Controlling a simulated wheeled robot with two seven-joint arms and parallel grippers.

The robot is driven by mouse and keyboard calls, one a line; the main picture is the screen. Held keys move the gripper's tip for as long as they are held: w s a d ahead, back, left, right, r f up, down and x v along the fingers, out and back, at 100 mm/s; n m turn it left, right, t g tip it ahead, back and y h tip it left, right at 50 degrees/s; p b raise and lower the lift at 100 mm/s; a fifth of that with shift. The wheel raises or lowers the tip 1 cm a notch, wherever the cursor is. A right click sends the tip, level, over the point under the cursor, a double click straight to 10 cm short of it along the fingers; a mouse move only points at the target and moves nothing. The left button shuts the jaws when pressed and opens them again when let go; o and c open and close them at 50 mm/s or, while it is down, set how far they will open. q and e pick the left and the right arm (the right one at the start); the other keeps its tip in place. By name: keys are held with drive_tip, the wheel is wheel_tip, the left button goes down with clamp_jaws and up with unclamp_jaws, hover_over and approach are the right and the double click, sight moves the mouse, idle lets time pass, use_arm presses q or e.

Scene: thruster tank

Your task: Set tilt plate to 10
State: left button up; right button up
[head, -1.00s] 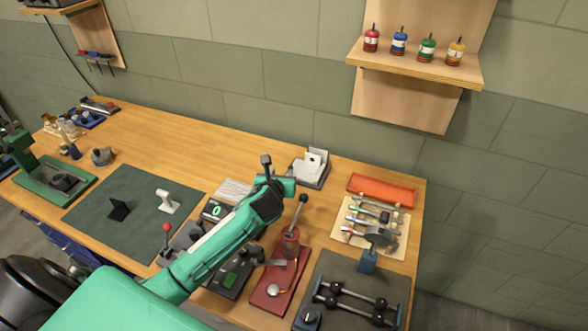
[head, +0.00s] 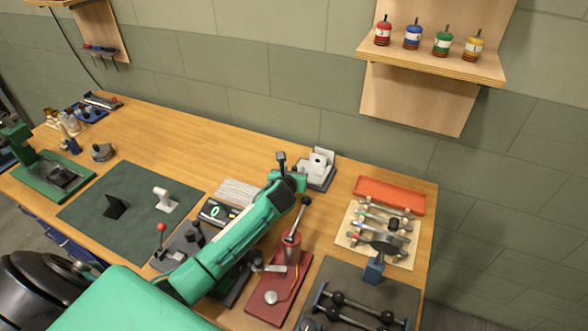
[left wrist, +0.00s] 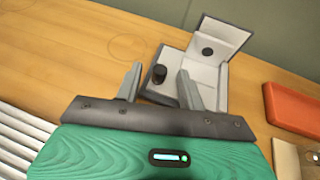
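The tilt plate (head: 319,168) is a small pale device with a raised white plate on a grey base, standing at the back of the bench. Whether the fingers touch the knob I cannot tell. In the head view my left gripper (head: 282,160) is just left of the device. I cannot read any scale. My right gripper is not in view.
A small display (head: 217,212) showing 0 lies left of my forearm. A red base with a lever (head: 275,298) stands to its right. An orange tray (head: 390,195) and a tool board (head: 357,235) lie right of the device. Bare wood lies behind the green mat (head: 125,235).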

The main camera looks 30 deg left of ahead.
use_arm(q)
drive_tip(key=shift+w+a+f, duration=0.2)
drive_tip(key=shift+w+f, duration=0.1)
drive_tip(key=shift+w, duration=0.35)
clamp_jaws()
drive_tip(key=shift+d+r+m+y+p, duration=0.2)
drive_tip(key=shift+r+m+y+p, duration=0.15)
drive_tip(key=shift+r+p, duration=0.65)
drive_tip(key=shift+d+f+m+y+p, duration=0.15)
drive_tip(key=shift+d+m+y+p, duration=0.1)
drive_tip(key=shift+p, duration=0.4)
unclamp_jaws()
